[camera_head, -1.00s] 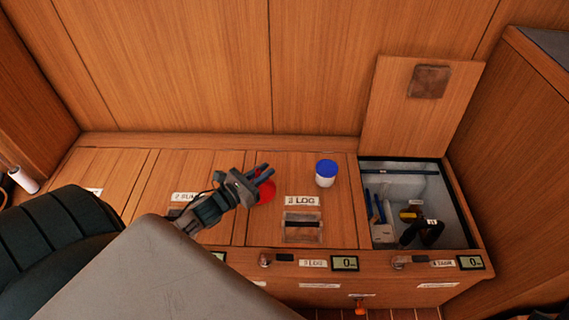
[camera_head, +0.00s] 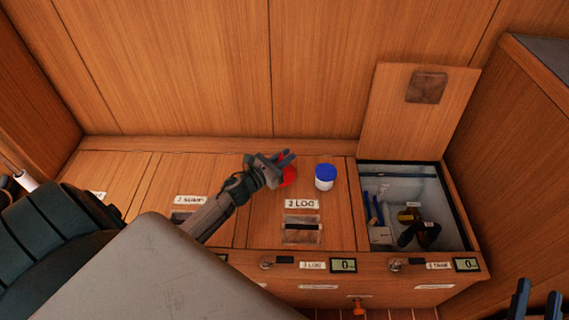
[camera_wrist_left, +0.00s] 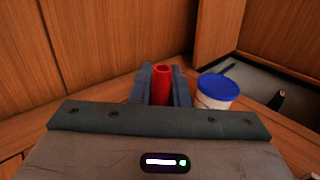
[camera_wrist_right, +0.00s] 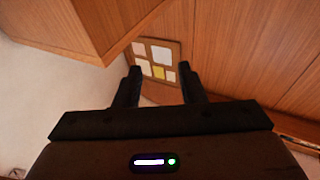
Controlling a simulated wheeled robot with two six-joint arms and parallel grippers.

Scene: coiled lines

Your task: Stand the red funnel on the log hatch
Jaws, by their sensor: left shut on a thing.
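The red funnel (camera_head: 289,177) is at my left gripper (camera_head: 284,160), over the rear part of the log hatch (camera_head: 268,217). In the left wrist view the funnel's red spout (camera_wrist_left: 162,84) stands upright between the fingers, which are shut on it. The fingers hide part of the funnel, and I cannot tell whether its rim touches the hatch. The log hatch is a closed wooden lid with a "LOG" label and a recessed handle (camera_head: 302,229). My right gripper (camera_wrist_right: 160,72) is open and empty, away from the hatches; its fingertips show at the head view's lower right corner.
A white jar with a blue lid (camera_head: 325,178) stands on the log hatch, just right of the funnel. Further right, an open compartment (camera_head: 438,226) holds tools, its lid (camera_head: 413,115) raised against the wall. The sump hatch (camera_head: 165,190) lies left.

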